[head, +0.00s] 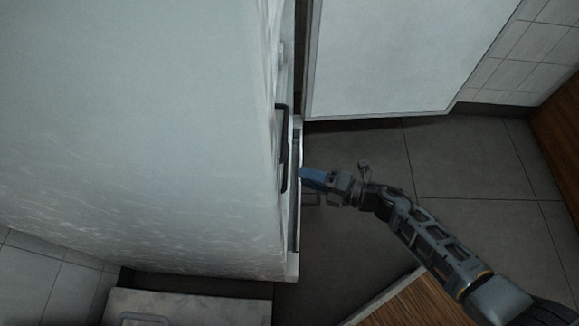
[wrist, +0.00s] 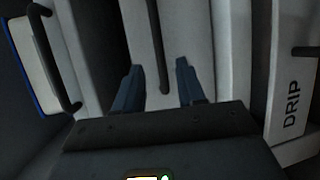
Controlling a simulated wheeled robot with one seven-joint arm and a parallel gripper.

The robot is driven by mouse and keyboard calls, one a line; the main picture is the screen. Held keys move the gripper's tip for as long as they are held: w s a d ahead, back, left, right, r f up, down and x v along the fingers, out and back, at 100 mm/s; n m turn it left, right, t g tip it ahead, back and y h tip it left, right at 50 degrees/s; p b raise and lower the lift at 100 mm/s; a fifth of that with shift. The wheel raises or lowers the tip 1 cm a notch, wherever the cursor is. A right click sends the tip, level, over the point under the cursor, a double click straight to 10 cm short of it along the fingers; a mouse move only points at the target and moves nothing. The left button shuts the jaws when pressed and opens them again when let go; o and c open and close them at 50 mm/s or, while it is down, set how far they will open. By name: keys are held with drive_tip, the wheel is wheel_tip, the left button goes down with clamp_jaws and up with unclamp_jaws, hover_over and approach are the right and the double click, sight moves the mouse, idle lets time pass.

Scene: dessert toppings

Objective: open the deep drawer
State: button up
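In the wrist view my gripper (wrist: 155,75) is open, its two blue fingers apart with nothing held. A dark bar handle (wrist: 157,45) on a pale front panel (wrist: 190,25) lies ahead, between the fingers in the picture; whether they touch it I cannot tell. In the head view my gripper (head: 304,174) is beside the right side of a white unit (head: 140,120), close to its fronts. A dark handle (head: 284,150) shows on that side. No label marks which front is the deep drawer.
In the wrist view another dark handle (wrist: 52,58) is at the left, and a panel marked DRIP (wrist: 290,95) is at the right. In the head view another white unit (head: 400,50) stands at the back. Grey floor (head: 440,160) is open on the right, with wooden surfaces (head: 400,305) near the bottom.

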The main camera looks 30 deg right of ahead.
drive_tip(key=b+x, duration=0.1)
drive_tip(key=x, duration=0.4)
drive_tip(key=shift+w+a, duration=0.25)
drive_tip(key=shift+w, duration=0.05)
clamp_jaws()
idle(0.4)
